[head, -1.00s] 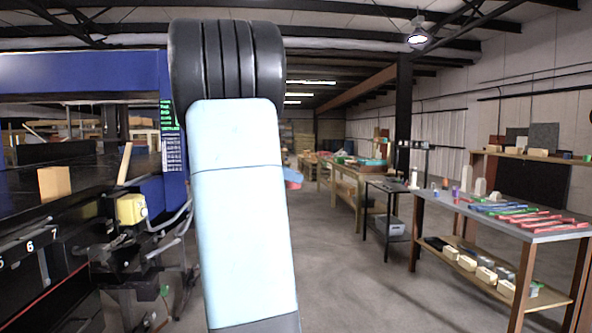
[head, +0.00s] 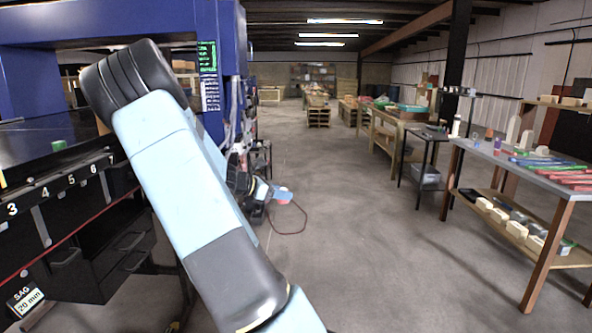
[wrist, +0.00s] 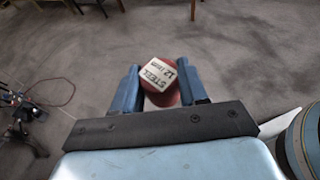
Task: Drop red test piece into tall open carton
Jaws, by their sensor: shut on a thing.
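My gripper (wrist: 157,78) is shut on the red test piece (wrist: 160,70) in the wrist view. The piece is round and red, with a pale label reading "STEEL 12" and smaller print. Both blue fingers flank it, and grey floor shows beyond. In the head view, my gripper (head: 281,195) is small and partly hidden by my arm, out over the floor to the right of the blue machine. A tan sliver (head: 102,126) shows behind my arm; I cannot tell if it is the tall open carton. No carton shows clearly in either view.
A green piece (head: 59,145) lies on the conveyor. A grey-topped table (head: 560,180) with coloured wands stands right. A thin red cable (head: 290,233) lies on the floor. The middle aisle is open.

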